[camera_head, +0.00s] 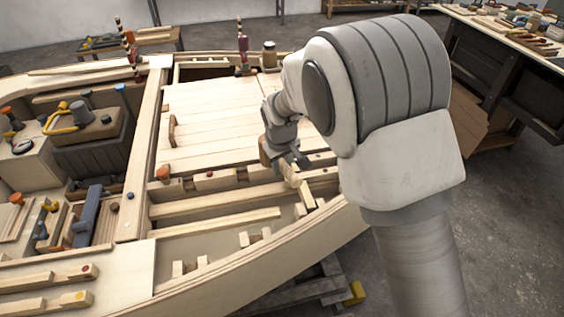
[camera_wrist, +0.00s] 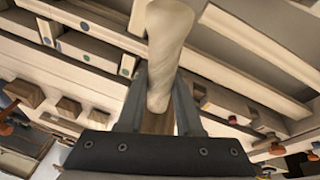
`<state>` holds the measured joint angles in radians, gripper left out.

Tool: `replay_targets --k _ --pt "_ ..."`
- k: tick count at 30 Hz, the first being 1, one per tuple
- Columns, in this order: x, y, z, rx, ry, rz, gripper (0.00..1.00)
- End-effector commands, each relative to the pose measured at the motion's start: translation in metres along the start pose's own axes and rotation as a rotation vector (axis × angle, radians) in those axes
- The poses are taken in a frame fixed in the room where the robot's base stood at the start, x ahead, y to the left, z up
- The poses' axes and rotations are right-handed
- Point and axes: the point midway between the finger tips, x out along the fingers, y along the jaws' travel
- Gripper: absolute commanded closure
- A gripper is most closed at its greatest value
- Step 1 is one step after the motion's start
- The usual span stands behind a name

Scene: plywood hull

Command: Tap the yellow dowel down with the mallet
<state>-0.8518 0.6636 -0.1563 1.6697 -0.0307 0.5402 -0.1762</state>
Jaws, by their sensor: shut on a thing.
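My gripper (camera_head: 291,164) is over the right part of the hull, above the slats near its near edge. It is shut on the mallet, whose pale rounded handle (camera_wrist: 170,45) rises between the fingers (camera_wrist: 161,85) in the wrist view. In the head view the pale handle (camera_head: 289,174) slants down beside the fingers, and a brown block, probably the mallet's head (camera_head: 265,152), shows to their left. A yellow spot (camera_head: 81,296) marks a pale block at the front left; I cannot tell if it is the yellow dowel.
A dark box (camera_head: 88,138) and several tools fill the hull's left side. Open deck planks (camera_head: 218,112) lie behind. A workbench (camera_head: 500,75) stands at the right.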

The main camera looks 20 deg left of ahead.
Motion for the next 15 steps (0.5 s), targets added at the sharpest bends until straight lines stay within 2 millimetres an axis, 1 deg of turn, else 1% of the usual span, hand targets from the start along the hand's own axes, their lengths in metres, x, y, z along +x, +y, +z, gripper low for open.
replay_targets --k 1,2,3,8,15 --pt "0.019 -0.003 0.004 0.001 0.001 0.000 1.00" --pt "0.025 -0.004 0.006 0.001 0.002 0.001 1.00" --pt "0.016 -0.002 0.003 0.001 0.005 0.001 1.00" --pt "0.006 -0.001 0.001 0.001 0.004 0.001 1.00" --pt "-0.026 0.004 -0.008 0.001 0.005 0.000 1.00"
